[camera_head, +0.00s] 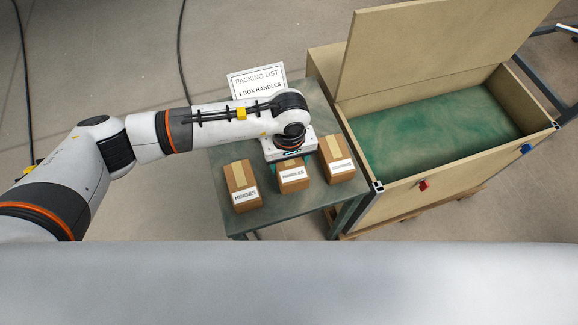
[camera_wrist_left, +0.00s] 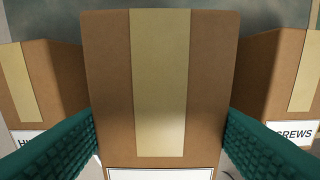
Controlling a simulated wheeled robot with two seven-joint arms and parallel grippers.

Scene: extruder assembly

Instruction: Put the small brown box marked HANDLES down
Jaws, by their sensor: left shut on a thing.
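The small brown box marked HANDLES (camera_head: 293,177) is between the two other boxes over the small table. In the left wrist view, the HANDLES box (camera_wrist_left: 160,80) fills the middle, with its tan tape strip facing me and a white label edge at the bottom. My left gripper (camera_head: 291,160) reaches down over it from behind, mostly hidden under the wrist in the head view. Its green ribbed fingers (camera_wrist_left: 158,145) are shut on the box's two sides. I cannot tell whether the box touches the tabletop. My right gripper is not in view.
A HINGES box (camera_head: 242,186) stands close on the left and a SCREWS box (camera_head: 336,158) on the right, on the green-grey table (camera_head: 222,156). A packing list sign (camera_head: 257,82) reads 1 BOX HANDLES. An open wooden crate (camera_head: 400,199) with an empty green floor stands right.

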